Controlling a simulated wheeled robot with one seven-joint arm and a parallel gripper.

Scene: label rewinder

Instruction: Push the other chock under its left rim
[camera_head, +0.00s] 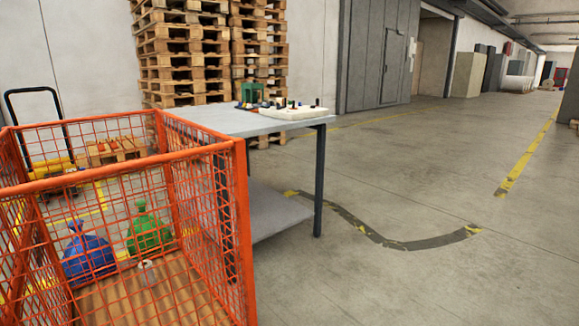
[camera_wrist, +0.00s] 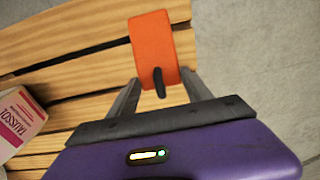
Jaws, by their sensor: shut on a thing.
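In the wrist view an orange block (camera_wrist: 153,42), which looks like the chock, lies over light wooden slats. A short dark piece (camera_wrist: 159,82) sticks out of its near end. My gripper (camera_wrist: 160,84) is shut on the block, with one finger on each side of its near end. I cannot tell whether the block touches the slats. No rim and no second chock can be made out in either view. My gripper does not show in the head view.
A white and pink carton (camera_wrist: 18,122) lies on the slats (camera_wrist: 75,50); grey floor (camera_wrist: 260,60) is beyond. The head view shows an orange mesh cage (camera_head: 243,220) with a blue bag (camera_head: 88,255) and green bag (camera_head: 149,232), a grey table (camera_head: 215,118), pallet stacks (camera_head: 183,55) and open floor at right.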

